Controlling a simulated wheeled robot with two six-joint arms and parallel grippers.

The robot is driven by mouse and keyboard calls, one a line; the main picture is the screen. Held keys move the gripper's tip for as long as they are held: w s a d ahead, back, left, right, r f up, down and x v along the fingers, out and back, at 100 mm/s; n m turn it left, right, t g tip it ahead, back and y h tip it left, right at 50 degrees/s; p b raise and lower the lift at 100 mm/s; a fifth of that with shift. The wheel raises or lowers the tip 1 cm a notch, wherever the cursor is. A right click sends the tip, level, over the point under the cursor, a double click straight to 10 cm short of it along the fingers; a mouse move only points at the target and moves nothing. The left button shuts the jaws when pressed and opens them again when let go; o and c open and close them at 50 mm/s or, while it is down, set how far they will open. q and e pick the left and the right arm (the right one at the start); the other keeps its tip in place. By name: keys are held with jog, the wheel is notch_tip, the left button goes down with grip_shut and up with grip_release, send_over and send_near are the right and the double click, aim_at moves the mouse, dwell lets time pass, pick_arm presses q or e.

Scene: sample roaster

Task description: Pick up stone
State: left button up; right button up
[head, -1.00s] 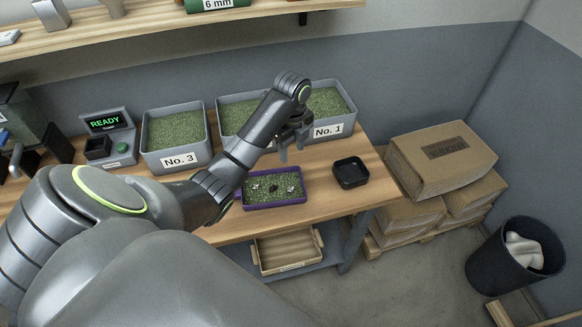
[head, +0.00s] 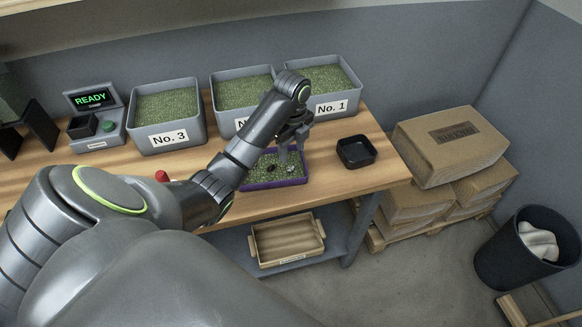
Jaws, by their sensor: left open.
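A shallow purple tray (head: 276,184) of green beans lies on the wooden bench. A small dark bit (head: 271,168) and a small grey-white lump (head: 290,168) lie on the beans; the pale lump looks like a stone, but it is too small to be sure. My left gripper (head: 292,156) is open, fingers pointing down over the right part of the tray, just above or at the beans near the pale lump. I cannot tell whether it touches. My forearm covers the tray's left part. My right gripper is out of view.
Grey bins of beans, No. 3 (head: 168,139) and No. 1 (head: 332,107) among them, stand behind the tray. A black square dish (head: 356,152) is to its right. A device reading READY (head: 95,117) is at left. Boxes (head: 450,147) and a black trash bin (head: 522,262) stand right.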

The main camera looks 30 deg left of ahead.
aim_at(291, 168)
pick_arm(q)
jog(key=shift+s+a+f+b, duration=0.1)
jog(key=shift+f+b, duration=1.75)
jog(key=shift+f, duration=0.55)
notch_tip(291, 168, down, 2)
jog(key=shift+f+p, duration=0.1)
jog(key=shift+p, duration=0.2)
grip_shut()
